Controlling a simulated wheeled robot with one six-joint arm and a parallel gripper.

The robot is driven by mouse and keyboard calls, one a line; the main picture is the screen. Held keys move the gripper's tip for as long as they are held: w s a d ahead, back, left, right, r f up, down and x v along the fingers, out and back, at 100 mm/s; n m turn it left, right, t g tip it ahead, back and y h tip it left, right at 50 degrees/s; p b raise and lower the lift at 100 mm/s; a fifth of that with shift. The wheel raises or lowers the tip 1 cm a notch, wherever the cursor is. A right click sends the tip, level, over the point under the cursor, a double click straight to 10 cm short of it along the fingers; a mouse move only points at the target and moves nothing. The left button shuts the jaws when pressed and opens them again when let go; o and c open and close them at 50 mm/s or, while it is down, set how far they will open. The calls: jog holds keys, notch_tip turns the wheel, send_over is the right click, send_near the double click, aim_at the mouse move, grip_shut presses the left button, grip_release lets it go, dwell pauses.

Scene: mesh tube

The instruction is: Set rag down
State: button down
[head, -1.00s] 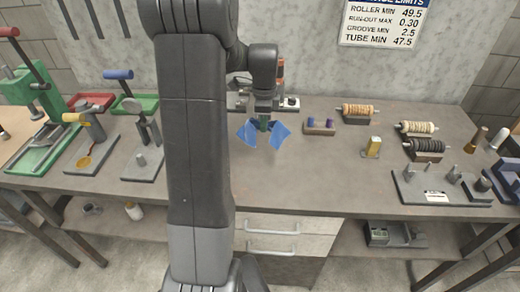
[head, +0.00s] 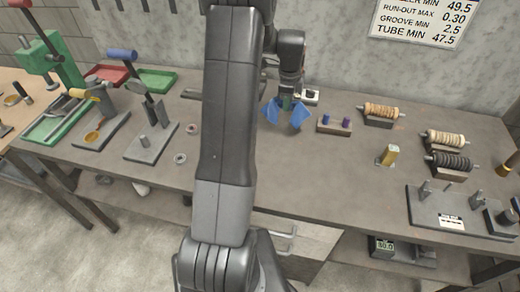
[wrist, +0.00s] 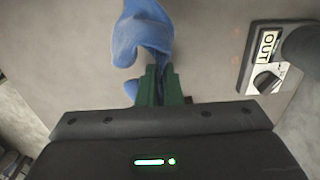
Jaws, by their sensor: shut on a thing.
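The blue rag (head: 274,110) hangs from my gripper (head: 287,100) over the back middle of the grey workbench (head: 330,180). In the wrist view, the rag (wrist: 142,35) is bunched and folded between the green fingertips of my gripper (wrist: 158,82). My gripper is shut on it. The rag appears close above the bench top; I cannot tell whether its lower edge touches. My arm hides part of the bench to the left of the rag.
A device marked OUT (wrist: 268,70) is close by in the wrist view. Wound rollers (head: 382,112) and a brass piece (head: 388,155) are further right. The bench front middle is clear.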

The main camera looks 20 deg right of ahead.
jog(key=shift+f, duration=1.25)
jog(key=c, duration=0.9)
grip_release()
jog(key=shift+r, duration=0.15)
notch_tip(320, 180, up, 14)
jog(key=shift+f+b, duration=0.2)
jog(key=shift+b, duration=0.65)
jog(key=shift+f, duration=0.15)
